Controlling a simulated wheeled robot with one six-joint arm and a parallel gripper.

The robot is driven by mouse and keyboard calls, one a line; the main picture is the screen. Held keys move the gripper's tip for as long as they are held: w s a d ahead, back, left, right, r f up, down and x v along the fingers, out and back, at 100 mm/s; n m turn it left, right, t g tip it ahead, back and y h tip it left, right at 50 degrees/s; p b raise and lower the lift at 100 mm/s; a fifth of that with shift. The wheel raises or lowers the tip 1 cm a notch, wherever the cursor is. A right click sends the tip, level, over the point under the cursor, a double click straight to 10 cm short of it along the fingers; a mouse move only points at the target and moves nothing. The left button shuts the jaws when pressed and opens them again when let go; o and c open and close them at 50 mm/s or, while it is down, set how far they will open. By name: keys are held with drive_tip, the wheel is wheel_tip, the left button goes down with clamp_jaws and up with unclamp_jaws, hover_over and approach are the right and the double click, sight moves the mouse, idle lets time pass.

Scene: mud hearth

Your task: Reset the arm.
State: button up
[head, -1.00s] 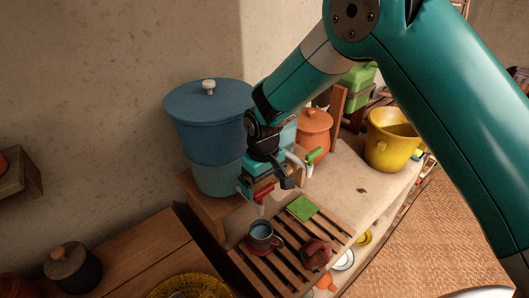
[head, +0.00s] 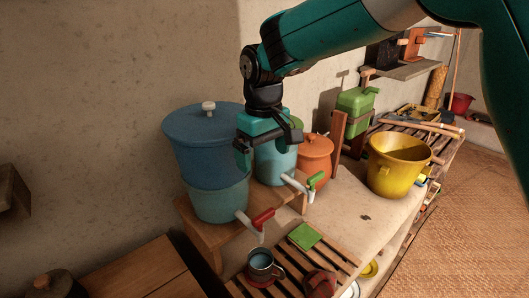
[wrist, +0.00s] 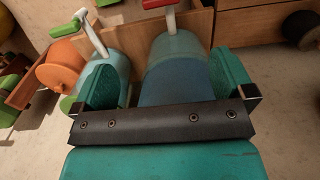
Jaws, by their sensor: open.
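My gripper (head: 270,143) is open and empty in the head view. It points down in front of the blue-lidded water dispenser (head: 212,165) and the light blue one (head: 277,165) beside it. In the wrist view my gripper's two teal fingers (wrist: 165,85) are spread wide, with the blue dispenser (wrist: 178,72) showing beyond and between them. The red-handled tap (head: 257,222) and the green-handled tap (head: 303,187) stick out from the dispensers, clear of the fingers.
A slatted rack (head: 318,254) holds a metal mug (head: 262,263), a green sponge (head: 304,236) and a dark red cloth (head: 320,285). An orange lidded pot (head: 315,160), a yellow bucket (head: 393,165) and a green container (head: 355,108) stand to the right. Woven matting (head: 480,190) lies at right.

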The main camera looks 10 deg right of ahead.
drive_tip(key=s+d+r+y, duration=0.1)
drive_tip(key=s+d, duration=0.2)
drive_tip(key=s, duration=0.5)
drive_tip(key=s+d+r+y, duration=0.1)
drive_tip(key=s+d, duration=0.1)
drive_tip(key=s, duration=0.7)
drive_tip(key=s+d+r+y, duration=0.2)
drive_tip(key=s+d, duration=0.1)
drive_tip(key=s, duration=0.6)
drive_tip(key=shift+s+d, duration=0.2)
drive_tip(key=shift+d, duration=0.15)
